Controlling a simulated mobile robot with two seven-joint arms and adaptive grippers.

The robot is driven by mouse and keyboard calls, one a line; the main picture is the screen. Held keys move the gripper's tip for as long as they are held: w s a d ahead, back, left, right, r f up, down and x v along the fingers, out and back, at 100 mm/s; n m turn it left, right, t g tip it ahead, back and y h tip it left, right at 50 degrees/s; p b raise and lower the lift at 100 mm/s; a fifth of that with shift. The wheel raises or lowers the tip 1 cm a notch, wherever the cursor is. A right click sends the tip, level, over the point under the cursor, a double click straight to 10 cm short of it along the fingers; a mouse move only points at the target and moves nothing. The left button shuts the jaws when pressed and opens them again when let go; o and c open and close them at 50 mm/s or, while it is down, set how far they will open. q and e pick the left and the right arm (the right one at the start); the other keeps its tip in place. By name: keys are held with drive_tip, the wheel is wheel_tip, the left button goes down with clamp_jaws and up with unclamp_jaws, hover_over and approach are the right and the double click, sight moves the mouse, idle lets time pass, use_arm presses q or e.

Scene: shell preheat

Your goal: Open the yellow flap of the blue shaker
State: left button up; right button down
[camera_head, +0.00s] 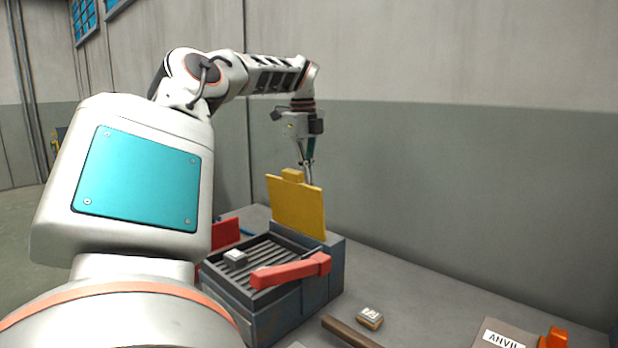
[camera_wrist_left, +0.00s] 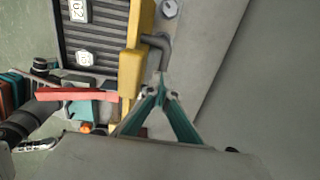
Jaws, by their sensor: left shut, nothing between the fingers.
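The blue shaker (camera_head: 317,292) is a blue-grey box on the bench, with a dark ribbed tray (camera_head: 262,262) in its top. Its yellow flap (camera_head: 297,207) stands upright at the far side of the tray, with a small yellow block on its upper edge. The flap also shows nearly edge-on in the wrist view (camera_wrist_left: 133,65). My left gripper (camera_head: 307,178) points down just behind the flap's upper edge, partly hidden by it. In the wrist view the fingertips (camera_wrist_left: 161,92) are together and empty, beside the flap. Whether they touch it I cannot tell. My right gripper is out of view.
A small light block (camera_head: 235,258) lies in the tray. A red bar (camera_head: 290,271) crosses the shaker's near side; a red panel (camera_head: 225,234) stands at its left. A small labelled block (camera_head: 370,318), a brown bar (camera_head: 350,332) and an ANVIL plate (camera_head: 503,338) are on the bench. The wall is behind.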

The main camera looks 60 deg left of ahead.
use_arm(q)
drive_tip(key=o, duration=0.6)
drive_tip(key=shift+d+f+g, duration=0.15)
drive_tip(key=shift+f, duration=0.5)
drive_tip(key=shift+d+f+g, duration=0.15)
drive_tip(key=shift+f, duration=0.45)
drive_tip(key=shift+s+a, duration=0.15)
drive_tip(key=shift+s, duration=0.05)
drive_tip(key=shift+a, duration=0.25)
drive_tip(key=shift+w, duration=0.2)
drive_tip(key=shift+s+d+r, duration=0.1)
drive_tip(key=shift+r, duration=0.55)
wheel_tip(320, 180, up, 11)
drive_tip(key=shift+s+r, duration=0.2)
drive_tip(key=shift+s, duration=0.05)
drive_tip(key=shift+d, duration=0.1)
